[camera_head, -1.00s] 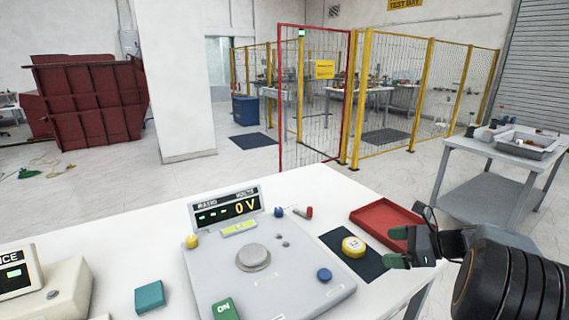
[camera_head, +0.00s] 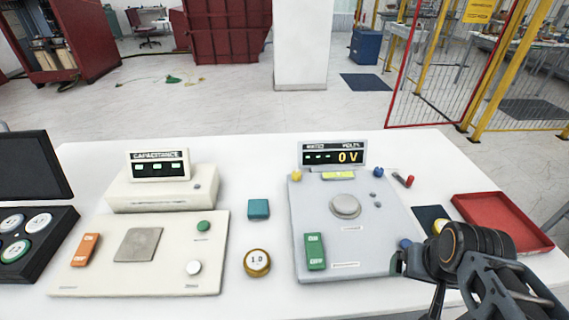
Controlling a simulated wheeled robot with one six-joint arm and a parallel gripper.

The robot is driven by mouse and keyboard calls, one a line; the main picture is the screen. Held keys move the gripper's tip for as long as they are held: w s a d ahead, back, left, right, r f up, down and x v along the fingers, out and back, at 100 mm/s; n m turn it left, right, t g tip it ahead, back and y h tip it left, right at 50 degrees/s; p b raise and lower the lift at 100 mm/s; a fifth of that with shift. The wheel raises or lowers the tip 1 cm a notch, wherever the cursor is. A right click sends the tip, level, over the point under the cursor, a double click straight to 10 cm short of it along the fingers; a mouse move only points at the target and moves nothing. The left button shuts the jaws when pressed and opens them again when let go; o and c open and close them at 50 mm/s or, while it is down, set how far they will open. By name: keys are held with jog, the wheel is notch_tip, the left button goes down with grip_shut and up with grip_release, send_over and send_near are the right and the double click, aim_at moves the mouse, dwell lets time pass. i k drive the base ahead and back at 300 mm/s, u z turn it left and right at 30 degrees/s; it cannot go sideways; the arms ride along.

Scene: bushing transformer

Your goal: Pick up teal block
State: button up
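The teal block (camera_head: 259,209) lies on the white table, between the cream capacitance meter (camera_head: 150,240) and the grey ratio tester (camera_head: 345,235). Nothing touches it. My gripper (camera_head: 400,262) is at the lower right, over the right edge of the grey tester, well to the right of the block. Its fingers are small and partly hidden by my arm, so their opening is unclear. I see nothing held in it.
A yellow round piece marked 1.0 (camera_head: 257,262) stands just in front of the block. A red tray (camera_head: 503,222) is at the right. A black case with round discs (camera_head: 30,240) is at the left. The white tabletop (camera_head: 240,160) behind the block is clear.

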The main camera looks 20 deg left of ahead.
aim_at(258, 209)
jog(key=u, duration=1.45)
